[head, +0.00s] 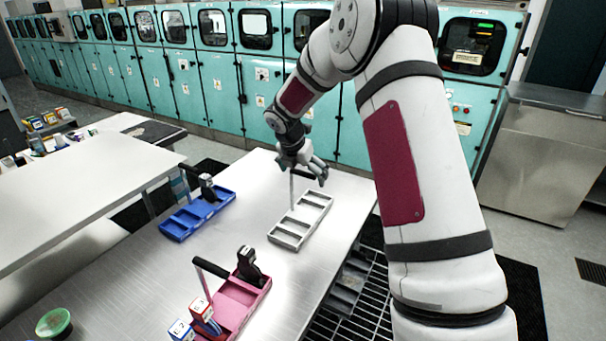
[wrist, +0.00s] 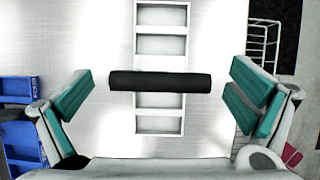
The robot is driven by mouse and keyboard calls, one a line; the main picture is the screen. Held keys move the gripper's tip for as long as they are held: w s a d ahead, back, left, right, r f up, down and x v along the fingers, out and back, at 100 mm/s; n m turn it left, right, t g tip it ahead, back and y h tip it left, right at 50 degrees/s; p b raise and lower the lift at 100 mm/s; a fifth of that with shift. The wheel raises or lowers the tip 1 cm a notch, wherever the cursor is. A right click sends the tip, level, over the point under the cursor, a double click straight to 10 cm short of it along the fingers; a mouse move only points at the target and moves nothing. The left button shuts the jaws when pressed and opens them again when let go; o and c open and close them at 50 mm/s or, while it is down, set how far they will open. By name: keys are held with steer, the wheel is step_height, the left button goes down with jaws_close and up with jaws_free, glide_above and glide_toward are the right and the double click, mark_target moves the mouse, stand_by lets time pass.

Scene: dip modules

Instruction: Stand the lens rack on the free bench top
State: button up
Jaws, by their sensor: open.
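A light grey rack (head: 299,222) with a row of empty compartments, which I take to be the lens rack, stands on the steel bench top (head: 150,275). A thin upright post (head: 291,192) rises from it. In the wrist view the rack (wrist: 161,31) lies below a black handle bar (wrist: 160,82) that crosses it. My gripper (head: 312,175) is over the rack's far end. In the wrist view my gripper (wrist: 160,98) is open, with one teal-padded finger on each side of the bar, apart from it.
A blue tray (head: 180,228) with a handle stands left of the rack. A pink tray (head: 236,300) with a handle and labelled boxes stands nearer. A green-lidded jar (head: 54,322) is at the front left. A white table (head: 85,185) stands left. Bare bench lies between the trays.

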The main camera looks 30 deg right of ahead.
steer(key=s+a+r+m+b, duration=0.15)
steer(key=s+a+r, duration=0.3)
steer(key=r, duration=0.45)
steer(key=s+a+r+m, duration=0.3)
steer(key=s+r, duration=0.2)
steer(key=r, duration=0.3)
steer(key=s+a+r+m+t+y, duration=0.1)
steer(key=s+a+m, duration=0.3)
steer(key=s+m, duration=0.6)
steer(key=s+a+r+m+t+y, duration=0.1)
steer(key=s+a+m, duration=0.3)
steer(key=s+m, duration=0.6)
steer(key=s+r+y, duration=0.1)
steer(key=s, duration=0.7)
steer(key=shift+s+a+r+t+y, duration=0.15)
steer(key=shift+a+t+y, duration=0.05)
steer(key=shift+t+y, duration=0.2)
steer(key=shift+d+m, duration=0.1)
steer(key=shift+m, duration=0.15)
